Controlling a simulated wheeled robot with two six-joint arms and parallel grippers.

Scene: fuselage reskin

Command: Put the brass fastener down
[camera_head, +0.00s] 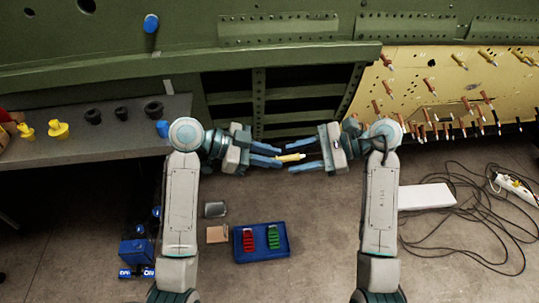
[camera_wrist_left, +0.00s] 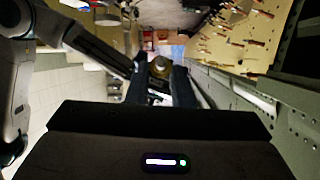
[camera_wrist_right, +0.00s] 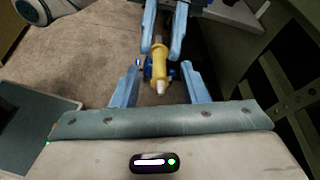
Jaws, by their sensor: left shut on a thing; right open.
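The brass fastener (camera_head: 290,157) is a small yellow cylinder with a pale tip, held in the air between my two grippers. My left gripper (camera_head: 279,157) is shut on it; its blue fingers also show at the top of the right wrist view, with the fastener (camera_wrist_right: 159,62) between them. The fastener shows dimly in the left wrist view (camera_wrist_left: 160,66). My right gripper (camera_head: 300,162) is open and faces the left one. In the right wrist view its fingers (camera_wrist_right: 160,85) stand apart on either side of the fastener's pale tip, with gaps between.
A blue tray (camera_head: 262,257) with red and green pieces lies on the floor below. A grey bench (camera_head: 75,150) at left carries yellow and black parts. The green fuselage (camera_head: 215,60) and a yellow panel (camera_head: 450,85) with several fasteners stand behind. Cables (camera_head: 470,225) lie at right.

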